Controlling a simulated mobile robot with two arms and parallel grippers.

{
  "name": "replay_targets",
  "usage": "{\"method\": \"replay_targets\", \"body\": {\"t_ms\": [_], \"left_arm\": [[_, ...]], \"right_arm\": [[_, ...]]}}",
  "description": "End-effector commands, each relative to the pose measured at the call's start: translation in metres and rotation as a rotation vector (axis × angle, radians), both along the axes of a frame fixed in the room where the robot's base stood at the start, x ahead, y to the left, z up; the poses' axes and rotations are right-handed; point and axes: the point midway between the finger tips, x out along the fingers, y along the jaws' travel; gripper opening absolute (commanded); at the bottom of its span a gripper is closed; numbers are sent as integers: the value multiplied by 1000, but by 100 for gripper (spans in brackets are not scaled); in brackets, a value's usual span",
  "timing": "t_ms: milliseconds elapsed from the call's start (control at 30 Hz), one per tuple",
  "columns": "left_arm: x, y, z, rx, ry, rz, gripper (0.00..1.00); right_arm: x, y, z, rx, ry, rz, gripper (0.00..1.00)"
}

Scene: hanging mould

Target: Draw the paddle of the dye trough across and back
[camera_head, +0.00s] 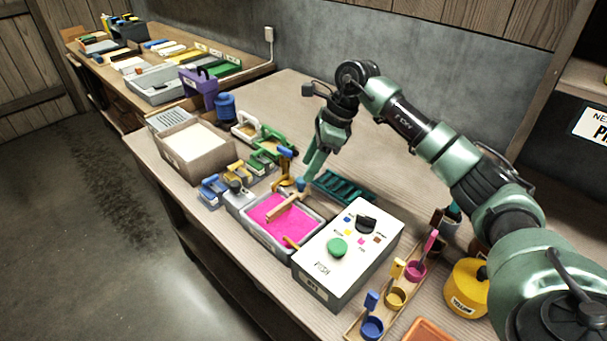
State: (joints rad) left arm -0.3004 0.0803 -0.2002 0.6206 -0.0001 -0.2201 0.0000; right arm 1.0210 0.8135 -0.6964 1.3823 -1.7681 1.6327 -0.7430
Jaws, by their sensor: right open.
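The dye trough (319,222) is a grey tray filled with bright pink dye, on the bench at the centre. A tan wooden paddle (281,209) lies over the pink dye, slanting across the far part of the trough. A small blue knob (300,184) shows at the paddle's far right end. My right gripper (309,174) points down with green fingers right at this knob. It is open; I cannot tell whether the fingers touch or surround the knob. My left gripper is not in view.
A white box with a green push button (338,247) stands right of the trough. Blue-handled stamps (212,188), a green rack (343,187) and a sand-coloured tray (193,142) are nearby. Small coloured cups (396,297) stand at the front right.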

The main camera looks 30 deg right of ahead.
Motion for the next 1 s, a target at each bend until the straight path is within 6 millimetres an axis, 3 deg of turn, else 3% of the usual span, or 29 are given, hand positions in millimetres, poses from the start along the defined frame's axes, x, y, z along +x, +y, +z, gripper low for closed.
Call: {"method": "replay_targets", "body": {"t_ms": [300, 600, 633, 800, 1000], "left_arm": [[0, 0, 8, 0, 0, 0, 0], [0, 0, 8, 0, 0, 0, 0], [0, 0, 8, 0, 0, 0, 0], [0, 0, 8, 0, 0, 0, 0], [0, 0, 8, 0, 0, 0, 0]], "right_arm": [[7, 15, -36, 3, -1, 1, 46], [8, 16, -40, 3, -2, 1, 46], [8, 16, -40, 3, -2, 1, 43], [8, 16, -40, 3, -2, 1, 0], [8, 16, -40, 3, -2, 1, 0]]}}
